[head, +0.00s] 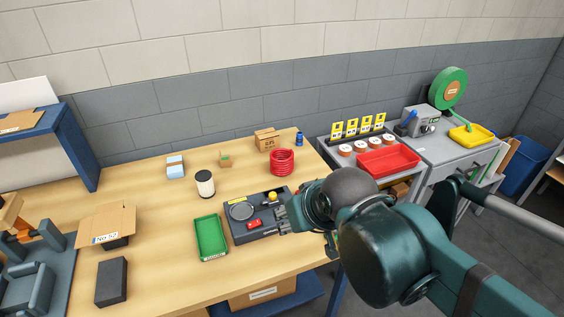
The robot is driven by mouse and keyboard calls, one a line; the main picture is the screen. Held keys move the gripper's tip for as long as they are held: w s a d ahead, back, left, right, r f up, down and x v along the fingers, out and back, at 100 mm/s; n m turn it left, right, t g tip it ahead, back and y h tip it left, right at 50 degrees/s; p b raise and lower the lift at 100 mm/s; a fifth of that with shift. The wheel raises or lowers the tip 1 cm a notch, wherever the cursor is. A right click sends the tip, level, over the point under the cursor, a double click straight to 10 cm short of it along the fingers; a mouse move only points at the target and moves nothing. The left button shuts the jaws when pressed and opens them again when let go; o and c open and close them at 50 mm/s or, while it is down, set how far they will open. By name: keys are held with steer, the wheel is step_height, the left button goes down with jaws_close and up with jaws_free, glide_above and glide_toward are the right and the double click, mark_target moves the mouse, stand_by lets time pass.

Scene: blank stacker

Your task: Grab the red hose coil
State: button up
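The red hose coil (282,162) stands on the wooden table near its back right, a round stack of red loops. My gripper (283,226) is in the middle right of the head view, over the right part of a dark tray, in front of the coil and apart from it. The gripper is small here and partly merges with the dark tray behind it, so I cannot tell whether its fingers are open or shut. Nothing hides the coil.
The dark tray (240,236) holds a round grey disc, a red piece and a yellow knob. A green bin (211,238), a white-and-black cylinder (205,184), a cardboard box (267,140) and a blue can (299,139) stand nearby. A grey bench with a red tray (388,161) is at right.

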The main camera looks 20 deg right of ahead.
steer(key=o, duration=1.1)
steer(key=shift+o, duration=0.2)
